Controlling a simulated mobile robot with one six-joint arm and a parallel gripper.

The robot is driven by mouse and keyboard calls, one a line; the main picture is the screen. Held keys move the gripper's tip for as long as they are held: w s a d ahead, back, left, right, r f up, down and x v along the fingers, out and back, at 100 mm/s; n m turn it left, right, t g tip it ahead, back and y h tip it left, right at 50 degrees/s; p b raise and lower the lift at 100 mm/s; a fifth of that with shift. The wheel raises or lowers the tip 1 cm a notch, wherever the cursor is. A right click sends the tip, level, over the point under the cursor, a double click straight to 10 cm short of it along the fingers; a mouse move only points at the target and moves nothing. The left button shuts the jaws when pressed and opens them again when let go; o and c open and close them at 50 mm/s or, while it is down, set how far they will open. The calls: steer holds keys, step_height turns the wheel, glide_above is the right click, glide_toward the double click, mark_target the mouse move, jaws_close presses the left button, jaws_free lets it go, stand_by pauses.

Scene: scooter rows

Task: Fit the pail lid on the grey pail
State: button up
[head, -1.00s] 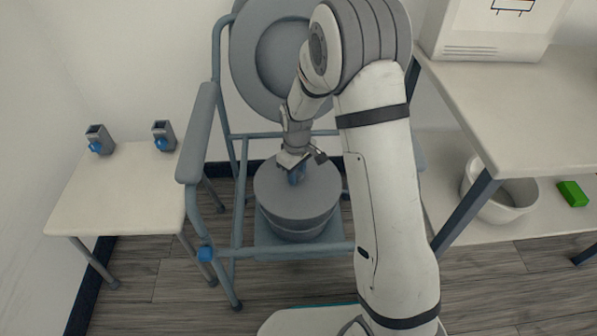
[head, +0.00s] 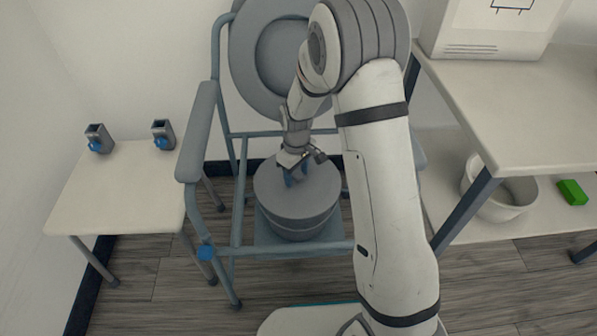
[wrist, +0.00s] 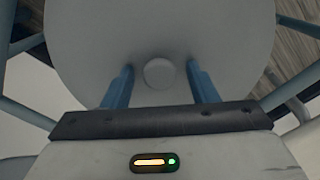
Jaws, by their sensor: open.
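The grey pail (head: 296,226) stands on the low platform inside the blue-grey commode chair frame. The round grey pail lid (head: 318,192) lies on top of the pail and covers its mouth; whether it is seated all around cannot be told. My gripper (head: 295,180) is just above the lid's middle, pointing down. In the wrist view the blue fingers (wrist: 160,88) are apart, one on each side of the lid's round knob (wrist: 158,73), with gaps between. The lid (wrist: 160,30) fills most of that view and hides the pail.
The chair frame's armrest (head: 197,132) and raised seat ring (head: 252,62) surround the pail. A small white table (head: 115,195) with two grey-blue clamps stands left. A bench (head: 530,120) at right has a white bin (head: 505,205) and green block (head: 572,192) on its lower shelf.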

step_height(320, 180, up, 8)
steer(key=p, duration=0.3)
steer(key=shift+f, duration=0.1)
stand_by(0.5)
steer(key=shift+r, duration=0.2)
steer(key=s+d+r+m+t+p, duration=0.1)
steer(key=s+d+r+m+p, duration=0.2)
steer(key=r+p, duration=0.7)
steer(key=s+d+r+m+p, duration=0.1)
steer(key=s+d+r+p, duration=0.3)
steer(key=r, duration=1.2)
steer(key=s+d+r+m+p, duration=0.2)
steer(key=s+r+p, duration=0.5)
steer(key=r, duration=0.3)
steer(key=s+d+r+m+t+p, duration=0.1)
steer(key=s+d+r+m+p, duration=0.1)
steer(key=s+r+p, duration=0.6)
step_height(320, 180, up, 4)
steer(key=shift+s+d+f+m+t+p, duration=0.3)
steer(key=shift+s+d+m, duration=0.15)
steer(key=shift+s, duration=0.5)
